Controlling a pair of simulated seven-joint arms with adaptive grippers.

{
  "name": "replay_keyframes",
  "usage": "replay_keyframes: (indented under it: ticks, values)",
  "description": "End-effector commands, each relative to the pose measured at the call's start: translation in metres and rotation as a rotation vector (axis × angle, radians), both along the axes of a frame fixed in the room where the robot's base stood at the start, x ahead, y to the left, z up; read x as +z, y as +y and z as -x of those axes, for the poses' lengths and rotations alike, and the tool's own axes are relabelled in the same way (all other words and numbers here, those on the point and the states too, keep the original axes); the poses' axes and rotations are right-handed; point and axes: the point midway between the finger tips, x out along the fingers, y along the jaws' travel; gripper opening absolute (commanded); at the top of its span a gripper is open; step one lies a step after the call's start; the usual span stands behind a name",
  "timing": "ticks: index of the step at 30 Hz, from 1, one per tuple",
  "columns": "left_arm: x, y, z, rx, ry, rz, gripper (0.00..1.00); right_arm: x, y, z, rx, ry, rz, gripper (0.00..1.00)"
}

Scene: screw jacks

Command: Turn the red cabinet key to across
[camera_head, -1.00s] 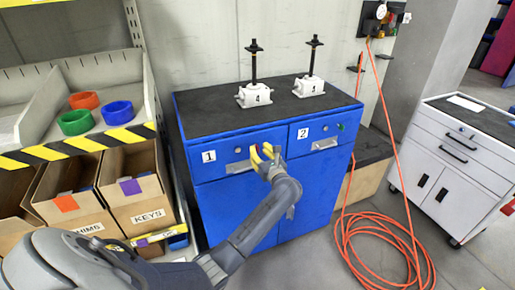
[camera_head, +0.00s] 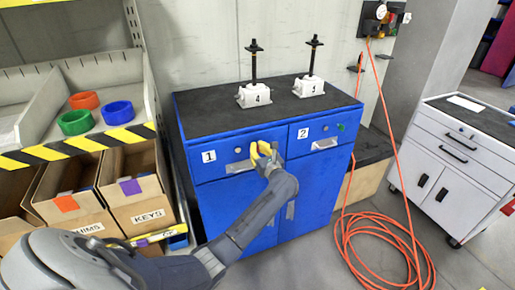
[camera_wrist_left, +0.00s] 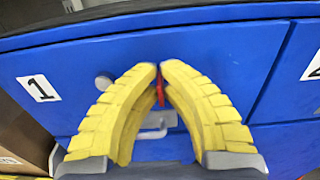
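The blue cabinet (camera_head: 235,206) has two top drawers, marked 1 and 2. My left gripper (camera_head: 260,149), with yellow fingers, is at the front of drawer 1, right of its round silver knob or lock (camera_head: 238,150). In the left wrist view the fingertips (camera_wrist_left: 160,68) come together on the red key (camera_wrist_left: 161,90), which shows as a narrow upright strip between them. Its upper end and its seat in the drawer front are hidden by the fingers. The drawer's handle (camera_wrist_left: 154,132) shows below the key. The fingers hide the key in the head view. My right gripper is not in view.
A green key (camera_head: 341,127) sits on drawer 2. Two white screw jacks (camera_head: 254,96) (camera_head: 309,86) stand on the cabinet's dark top. Shelving with bins (camera_head: 137,187) is at the left. An orange hose (camera_head: 381,238) lies coiled on the floor at the right.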

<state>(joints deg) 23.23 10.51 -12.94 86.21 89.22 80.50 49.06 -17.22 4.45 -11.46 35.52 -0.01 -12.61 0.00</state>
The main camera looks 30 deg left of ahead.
Motion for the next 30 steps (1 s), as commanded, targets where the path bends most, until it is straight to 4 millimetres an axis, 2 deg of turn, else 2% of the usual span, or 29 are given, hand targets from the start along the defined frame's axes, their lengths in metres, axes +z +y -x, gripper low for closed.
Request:
replay_keyframes:
  ticks: [14, 30]
  values:
    - [-0.0003, -0.0005, -0.0002, 0.000, 0.040, -0.028, 0.00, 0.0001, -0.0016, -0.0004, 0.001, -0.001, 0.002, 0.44]
    - [-0.0012, -0.0020, -0.0028, 0.001, 0.404, -0.287, 0.00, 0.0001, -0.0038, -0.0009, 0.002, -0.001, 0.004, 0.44]
